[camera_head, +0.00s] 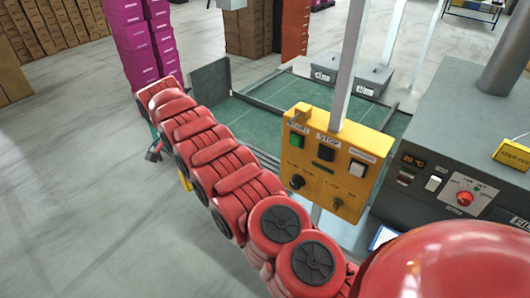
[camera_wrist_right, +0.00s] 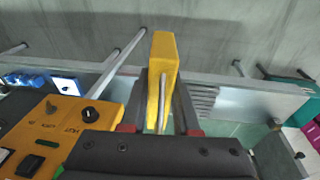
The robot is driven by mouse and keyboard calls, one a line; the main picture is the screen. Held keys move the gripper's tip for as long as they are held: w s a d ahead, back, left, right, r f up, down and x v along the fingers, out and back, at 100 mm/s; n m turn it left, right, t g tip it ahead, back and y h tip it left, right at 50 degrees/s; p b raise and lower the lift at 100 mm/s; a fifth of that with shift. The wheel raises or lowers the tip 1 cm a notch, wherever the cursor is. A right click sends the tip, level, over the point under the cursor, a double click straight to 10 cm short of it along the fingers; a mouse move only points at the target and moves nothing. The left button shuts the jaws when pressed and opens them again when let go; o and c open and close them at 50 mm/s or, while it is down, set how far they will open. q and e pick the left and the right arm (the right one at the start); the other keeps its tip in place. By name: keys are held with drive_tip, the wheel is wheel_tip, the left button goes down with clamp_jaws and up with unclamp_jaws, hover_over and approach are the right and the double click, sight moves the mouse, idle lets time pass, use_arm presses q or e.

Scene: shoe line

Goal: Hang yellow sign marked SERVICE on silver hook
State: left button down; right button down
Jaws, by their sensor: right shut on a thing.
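My right gripper (camera_wrist_right: 163,82) is shut on a thin yellow sign (camera_wrist_right: 163,52), seen nearly edge-on in the right wrist view. No lettering on it can be read from this angle. A thin silver strip or rod (camera_wrist_right: 163,103) shows along the sign between the fingers; I cannot tell whether it is the hook. In the head view a small yellow piece (camera_head: 185,181), likely the sign, shows beside my red right arm, which hides most of the gripper. The silver hook cannot be made out clearly. My left gripper is not in view.
A yellow control box (camera_head: 326,165) with buttons and knobs is on a post right of my arm; it also shows in the wrist view (camera_wrist_right: 62,125). A grey machine (camera_head: 450,120) carries another yellow sign (camera_head: 513,155). Magenta boxes (camera_head: 135,45) stand at back left. Floor at left is clear.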

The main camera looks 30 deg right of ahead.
drive_tip(key=shift+s+d+r+m+p, duration=0.15)
drive_tip(key=shift+r+m, duration=0.1)
drive_tip(key=shift+r, duration=0.15)
drive_tip(key=shift+s+d+r+m+p, duration=0.1)
drive_tip(key=shift+r+m+p, duration=0.05)
drive_tip(key=shift+r+m, duration=0.15)
drive_tip(key=shift+s+d+r+m, duration=0.2)
drive_tip(key=shift+d+r+m, duration=0.05)
drive_tip(key=shift+r, duration=0.15)
drive_tip(key=shift+d+r+g, duration=0.1)
drive_tip(key=shift+d+g, duration=0.05)
drive_tip(key=shift+g, duration=0.15)
drive_tip(key=shift+s+d+r+m+p, duration=0.25)
drive_tip(key=shift+r+m+p, duration=0.1)
drive_tip(key=shift+r+m, duration=0.1)
drive_tip(key=shift+s+d+r+m+p, duration=0.2)
drive_tip(key=shift+d+r+m+p, duration=0.1)
drive_tip(key=shift+r+m, duration=0.15)
drive_tip(key=shift+r, duration=0.1)
